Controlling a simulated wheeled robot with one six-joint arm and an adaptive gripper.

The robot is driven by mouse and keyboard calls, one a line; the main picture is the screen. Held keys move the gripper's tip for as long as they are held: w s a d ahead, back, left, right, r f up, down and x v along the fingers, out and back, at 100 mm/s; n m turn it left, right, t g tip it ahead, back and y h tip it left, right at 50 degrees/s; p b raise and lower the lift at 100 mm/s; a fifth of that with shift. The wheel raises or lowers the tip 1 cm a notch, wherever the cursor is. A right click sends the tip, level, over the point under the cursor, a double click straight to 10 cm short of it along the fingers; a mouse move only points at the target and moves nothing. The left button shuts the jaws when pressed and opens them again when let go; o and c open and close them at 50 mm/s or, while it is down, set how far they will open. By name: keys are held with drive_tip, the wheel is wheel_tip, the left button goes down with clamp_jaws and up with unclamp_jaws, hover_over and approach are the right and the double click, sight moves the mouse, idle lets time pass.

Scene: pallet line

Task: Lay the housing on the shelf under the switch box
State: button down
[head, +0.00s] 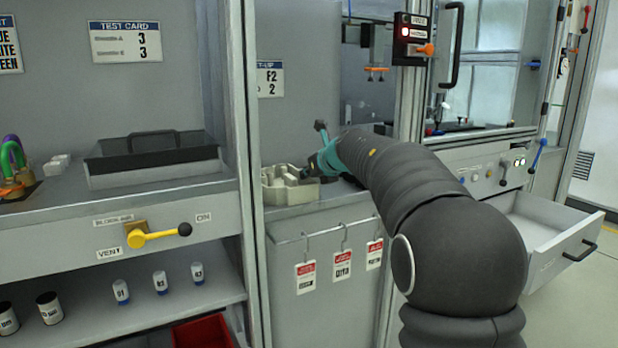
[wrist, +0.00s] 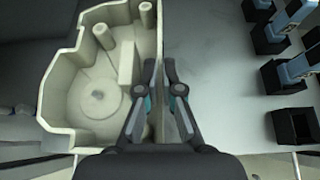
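The housing (head: 276,192) is a cream, open-topped tray-like part with posts inside. It is at the counter's front left in the head view, by the metal post. In the wrist view the housing (wrist: 55,105) fills the left half, with a round boss on its floor. My gripper (wrist: 160,72) has one finger on each side of its right wall, closed in on that wall. In the head view my gripper (head: 311,168) is partly hidden at the housing. A black switch box (head: 412,40) with a red light and orange lever is on a post at upper right.
A yellow-handled valve (head: 150,235) is on the left panel, above a lower shelf (head: 150,312) with several small bottles. A black-rimmed tray (head: 150,180) stands on the left counter. Tags (head: 342,266) hang below the housing. An open drawer (head: 550,228) juts out at right.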

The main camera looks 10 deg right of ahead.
drive_tip(key=c, duration=1.3)
unclamp_jaws()
drive_tip(key=shift+s+d+r, duration=0.1)
drive_tip(key=shift+s+r, duration=0.05)
drive_tip(key=shift+r, duration=0.05)
drive_tip(key=v, duration=1.1)
drive_tip(key=shift+s+d+r, duration=0.1)
drive_tip(key=shift+s+r, duration=0.05)
drive_tip(key=shift+s, duration=0.1)
